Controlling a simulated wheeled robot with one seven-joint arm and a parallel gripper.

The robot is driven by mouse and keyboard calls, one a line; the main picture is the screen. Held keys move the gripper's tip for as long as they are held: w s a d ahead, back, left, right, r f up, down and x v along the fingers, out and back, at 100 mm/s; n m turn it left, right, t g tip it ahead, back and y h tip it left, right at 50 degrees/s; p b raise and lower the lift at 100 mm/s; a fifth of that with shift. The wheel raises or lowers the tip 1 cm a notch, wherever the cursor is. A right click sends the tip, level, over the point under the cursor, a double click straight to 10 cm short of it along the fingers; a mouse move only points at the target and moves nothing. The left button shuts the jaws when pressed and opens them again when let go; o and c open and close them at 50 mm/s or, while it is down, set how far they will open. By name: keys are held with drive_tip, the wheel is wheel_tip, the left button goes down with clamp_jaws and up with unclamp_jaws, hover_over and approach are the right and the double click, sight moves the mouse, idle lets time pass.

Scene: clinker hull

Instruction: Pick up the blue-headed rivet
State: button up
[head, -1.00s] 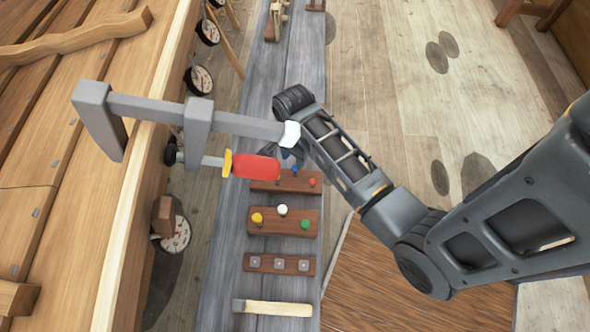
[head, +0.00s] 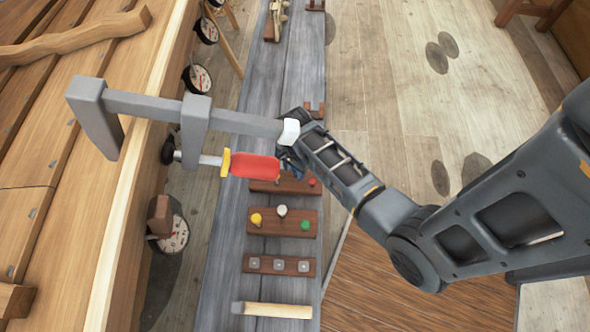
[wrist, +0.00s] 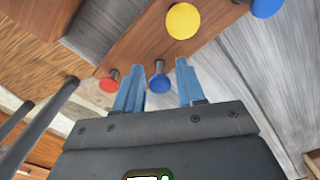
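In the wrist view, a blue-headed rivet (wrist: 159,83) stands in a brown wooden block (wrist: 140,45), seen between the two blue fingers of my gripper (wrist: 158,85). The fingers are apart, and no contact with the rivet is visible. A second, larger-looking blue head (wrist: 265,7) is at the top right, cut by the frame edge. In the head view my gripper (head: 290,160) is over the far rivet block (head: 270,186), partly hidden behind the clamp and its red handle. The blue-headed rivet there is mostly hidden.
A red-headed rivet (wrist: 108,82) is close to the left finger; a yellow-headed one (wrist: 183,21) is above. A grey clamp (head: 195,120) with a red handle (head: 255,167) is beside my gripper. A nearer block (head: 282,222) holds yellow, white and green rivets. A mallet-like tool (head: 275,309) lies nearest.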

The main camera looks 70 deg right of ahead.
clamp_jaws()
idle(0.3)
